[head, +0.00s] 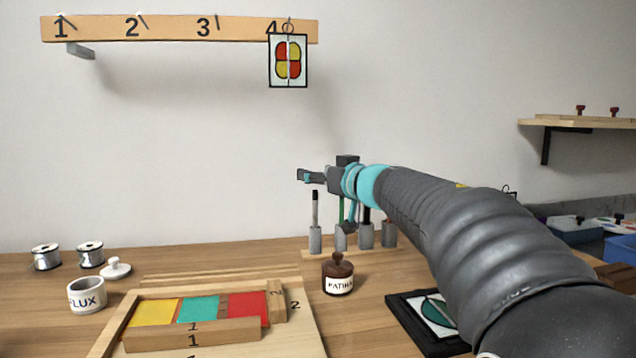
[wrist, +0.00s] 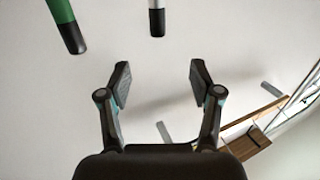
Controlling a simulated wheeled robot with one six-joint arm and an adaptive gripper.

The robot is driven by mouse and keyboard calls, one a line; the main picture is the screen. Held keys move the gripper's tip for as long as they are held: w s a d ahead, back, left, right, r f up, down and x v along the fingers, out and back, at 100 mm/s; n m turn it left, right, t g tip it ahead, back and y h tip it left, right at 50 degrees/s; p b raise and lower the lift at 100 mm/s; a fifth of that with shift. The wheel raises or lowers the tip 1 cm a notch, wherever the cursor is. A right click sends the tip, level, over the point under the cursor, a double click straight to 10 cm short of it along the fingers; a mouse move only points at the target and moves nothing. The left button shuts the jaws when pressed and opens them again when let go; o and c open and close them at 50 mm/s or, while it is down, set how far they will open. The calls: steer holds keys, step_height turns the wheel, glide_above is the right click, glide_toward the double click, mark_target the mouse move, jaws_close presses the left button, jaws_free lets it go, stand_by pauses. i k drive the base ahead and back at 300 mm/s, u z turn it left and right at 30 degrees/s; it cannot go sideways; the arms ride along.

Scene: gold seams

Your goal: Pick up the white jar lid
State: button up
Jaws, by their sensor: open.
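The white jar lid (head: 116,268), with a round knob on top, lies on the wooden table at the left in the head view. It is just behind and to the right of the white FLUX jar (head: 86,295), which stands open. My gripper (head: 306,176) is up in the air near the middle, well to the right of the lid and above the table. In the wrist view my gripper (wrist: 158,82) is open with nothing between its fingers. The lid does not show in the wrist view.
Two wire spools (head: 46,257) stand behind the jar. A wooden frame with coloured panes (head: 155,312) lies in front. A brown PATINA bottle (head: 338,275) and a rack of upright tools (head: 315,238) stand below my arm. A numbered wall rail (head: 170,29) holds a hanging card (head: 288,60).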

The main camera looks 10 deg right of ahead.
mark_target(117, 270)
steer(key=k, duration=1)
